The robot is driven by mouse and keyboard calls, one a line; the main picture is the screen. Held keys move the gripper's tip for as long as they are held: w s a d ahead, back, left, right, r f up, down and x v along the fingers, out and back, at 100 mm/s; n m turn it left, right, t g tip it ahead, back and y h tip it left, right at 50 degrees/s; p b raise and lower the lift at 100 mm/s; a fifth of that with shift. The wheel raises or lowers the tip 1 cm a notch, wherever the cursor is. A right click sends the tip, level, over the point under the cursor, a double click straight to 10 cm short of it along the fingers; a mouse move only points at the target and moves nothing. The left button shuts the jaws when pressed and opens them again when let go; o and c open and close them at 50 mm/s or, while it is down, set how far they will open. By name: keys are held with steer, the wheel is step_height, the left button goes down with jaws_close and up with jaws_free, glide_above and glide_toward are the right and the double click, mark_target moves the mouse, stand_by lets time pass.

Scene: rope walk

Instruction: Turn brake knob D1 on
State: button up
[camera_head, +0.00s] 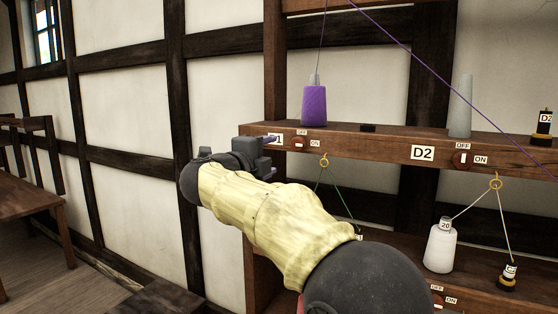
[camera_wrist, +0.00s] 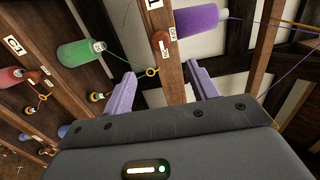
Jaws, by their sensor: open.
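Brake knob D1 (camera_head: 297,143) is a small red knob with a white bar on the upper shelf's front edge. The D1 label (camera_head: 277,139) is partly hidden by my gripper (camera_head: 271,157), which is just left of the knob. In the wrist view the knob (camera_wrist: 160,39) lies ahead, beyond and between the fingertips. My gripper (camera_wrist: 161,80) has its two purple fingers apart, with nothing between them. It does not touch the knob.
A purple spool (camera_head: 314,106) stands above the knob. A yellow ring (camera_head: 324,160) with a green thread hangs below it. Knob D2 (camera_head: 463,159) is further right. A white spool (camera_head: 440,248) stands on the lower shelf. A purple thread crosses the upper right.

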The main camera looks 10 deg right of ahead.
steer(key=v, duration=0.2)
steer(key=shift+s+a, duration=0.2)
steer(key=shift+s, duration=0.1)
